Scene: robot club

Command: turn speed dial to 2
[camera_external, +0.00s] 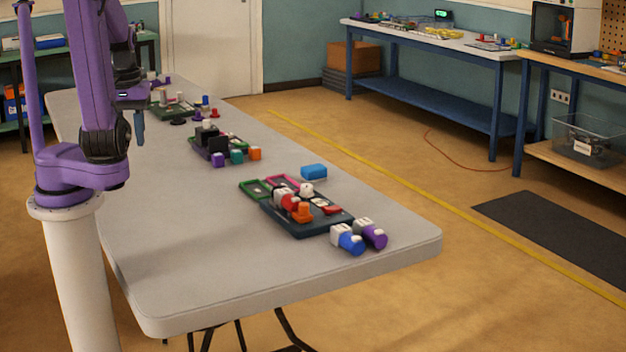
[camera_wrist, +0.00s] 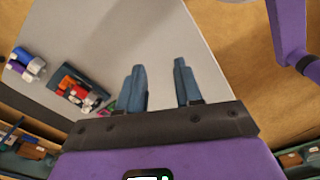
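My gripper (camera_wrist: 158,64) is open and empty, with its two blue fingers apart in the wrist view. In the external view my gripper (camera_external: 139,124) hangs at the left, partly hidden by my arm, well away from the near panel. The near dark panel (camera_external: 290,228) lies on the table with red, orange and white parts on it, among them a round white knob (camera_external: 306,188). It also shows small at the left of the wrist view (camera_wrist: 58,91). I cannot tell which part is the speed dial, nor read any numbers.
A grey table (camera_external: 200,275) carries two farther part groups: a middle panel (camera_external: 203,158) and a far green board (camera_external: 172,110). A blue block (camera_external: 314,171) lies behind the near panel. Blue (camera_external: 351,243) and purple (camera_external: 374,235) cylinders lie before it. The table's left side is clear.

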